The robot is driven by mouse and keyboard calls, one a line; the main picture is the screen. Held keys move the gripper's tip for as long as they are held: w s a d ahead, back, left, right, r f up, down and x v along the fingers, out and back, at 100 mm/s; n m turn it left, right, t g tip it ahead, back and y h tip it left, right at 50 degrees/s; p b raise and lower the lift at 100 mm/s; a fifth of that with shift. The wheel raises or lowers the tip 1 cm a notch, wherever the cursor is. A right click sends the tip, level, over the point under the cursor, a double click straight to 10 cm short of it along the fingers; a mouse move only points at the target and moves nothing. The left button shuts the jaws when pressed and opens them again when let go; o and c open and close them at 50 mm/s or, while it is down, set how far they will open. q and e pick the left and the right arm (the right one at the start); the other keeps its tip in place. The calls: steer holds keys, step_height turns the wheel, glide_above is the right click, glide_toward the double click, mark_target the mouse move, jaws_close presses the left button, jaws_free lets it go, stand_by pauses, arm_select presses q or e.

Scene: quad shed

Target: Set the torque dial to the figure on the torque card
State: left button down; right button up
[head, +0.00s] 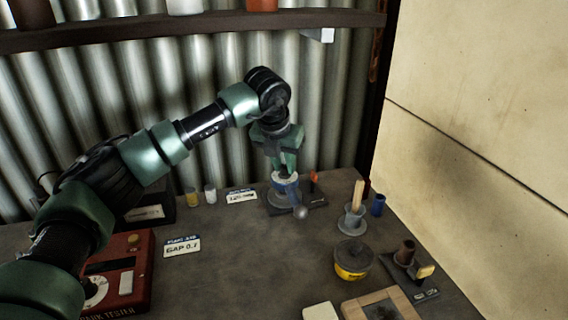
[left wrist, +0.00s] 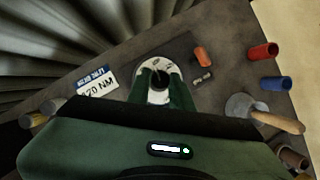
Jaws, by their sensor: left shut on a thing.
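The torque dial (head: 279,199) stands on a dark base at the back of the bench, with a pale round scale and a dark centre knob. My left gripper (head: 285,174) points down at it and is shut on the dial's knob. In the left wrist view my green fingers (left wrist: 158,88) close around the knob over the pale dial face (left wrist: 146,68); the scale figures are too small to read. The torque card (head: 241,197) leans left of the dial. It seems to read 120 NM, the first digit unclear in the left wrist view (left wrist: 97,83). My right gripper is out of view.
An orange-red lever (head: 313,177) stands on the base right of the dial. A red tester (head: 128,262) and a GAP 0.7 card (head: 182,246) are at left. Bare bench lies centrally.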

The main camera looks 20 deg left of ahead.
arm_select(q)
steer(key=shift+a+m+h, duration=0.1)
steer(key=shift+m+h, duration=0.3)
steer(key=shift+m, duration=0.6)
steer(key=m+h, duration=0.1)
steer(key=m, duration=0.1)
steer(key=shift+r+m+p, duration=0.1)
steer(key=shift+m+p, duration=0.2)
steer(key=m+g+h+p, duration=0.1)
steer(key=m, duration=0.2)
steer(key=m+p, duration=0.1)
steer(key=m, duration=0.1)
steer(key=shift+w+a+m+g+h, duration=0.15)
steer(key=shift+m+g+h, duration=0.25)
steer(key=shift+p, duration=0.3)
steer(key=c, duration=1.3)
jaws_free()
steer(key=shift+o, duration=0.2)
